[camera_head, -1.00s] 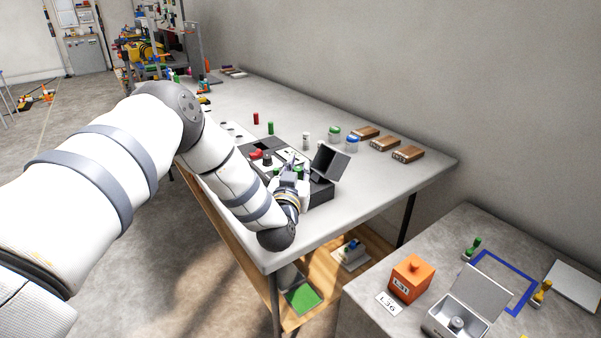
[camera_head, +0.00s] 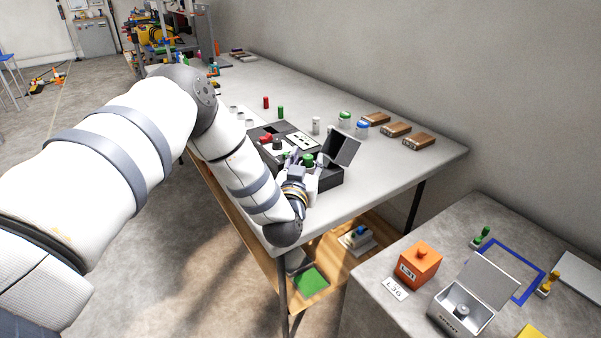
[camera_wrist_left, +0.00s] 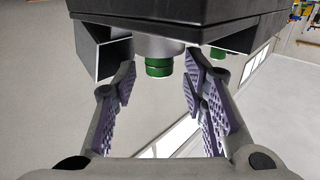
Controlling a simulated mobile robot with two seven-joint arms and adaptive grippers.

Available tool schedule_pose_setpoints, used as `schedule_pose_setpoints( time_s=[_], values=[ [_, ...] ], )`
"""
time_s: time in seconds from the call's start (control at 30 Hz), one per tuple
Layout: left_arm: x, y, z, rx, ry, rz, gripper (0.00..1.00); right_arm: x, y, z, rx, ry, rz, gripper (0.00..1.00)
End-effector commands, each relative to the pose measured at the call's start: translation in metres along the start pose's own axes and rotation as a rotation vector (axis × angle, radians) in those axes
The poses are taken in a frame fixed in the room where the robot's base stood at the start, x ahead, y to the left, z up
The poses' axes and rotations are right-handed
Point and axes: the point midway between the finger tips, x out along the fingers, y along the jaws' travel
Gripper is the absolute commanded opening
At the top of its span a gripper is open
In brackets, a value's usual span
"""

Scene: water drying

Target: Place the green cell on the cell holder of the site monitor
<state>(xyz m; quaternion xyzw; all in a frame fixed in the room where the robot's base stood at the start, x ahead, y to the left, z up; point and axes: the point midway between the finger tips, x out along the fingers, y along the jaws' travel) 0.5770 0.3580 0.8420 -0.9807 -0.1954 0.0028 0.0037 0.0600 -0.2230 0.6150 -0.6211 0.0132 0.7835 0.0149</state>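The dark site monitor (camera_head: 325,180), with a lid (camera_head: 342,148) raised at its right end, sits on the long grey table. My left gripper (camera_head: 297,160) is low at the monitor's near side. A green round piece (camera_head: 308,160) shows beside its fingers. In the left wrist view the gripper (camera_wrist_left: 160,85) is open, and a green cylindrical piece (camera_wrist_left: 158,66) on a pale round mount lies in line with the gap, apart from both pads. I cannot tell whether this is the cell. A green cylinder (camera_head: 280,112) stands on the table behind the monitor. The holder is not clearly visible.
A red cylinder (camera_head: 266,102), a white cylinder (camera_head: 316,125), lidded jars (camera_head: 345,119) and brown blocks (camera_head: 395,130) stand farther back. A second table at right bears an orange box (camera_head: 418,265) and an open grey case (camera_head: 470,305). The long table's front right is clear.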

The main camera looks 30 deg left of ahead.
Motion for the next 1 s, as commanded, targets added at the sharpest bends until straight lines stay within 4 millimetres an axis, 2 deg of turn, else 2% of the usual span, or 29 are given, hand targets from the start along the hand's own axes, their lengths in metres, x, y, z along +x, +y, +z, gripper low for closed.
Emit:
schedule_pose_setpoints(
  time_s=[0.03,0.3,0.5,1.0],
  values=[
    [-0.010,0.001,-0.007,-0.003,0.006,0.002,0.39,-0.006,0.000,-0.004,0.000,0.019,-0.001,0.40],
    [-0.069,0.001,-0.006,-0.002,0.006,0.002,0.39,-0.018,-0.001,-0.012,0.000,0.057,-0.002,0.40],
    [-0.095,0.000,-0.004,-0.002,0.005,0.001,0.39,-0.021,-0.001,-0.014,0.000,0.068,-0.003,0.40],
    [-0.099,0.000,-0.002,-0.001,0.003,0.000,0.39,-0.021,-0.001,-0.014,0.000,0.067,-0.003,0.40]
  ],
)
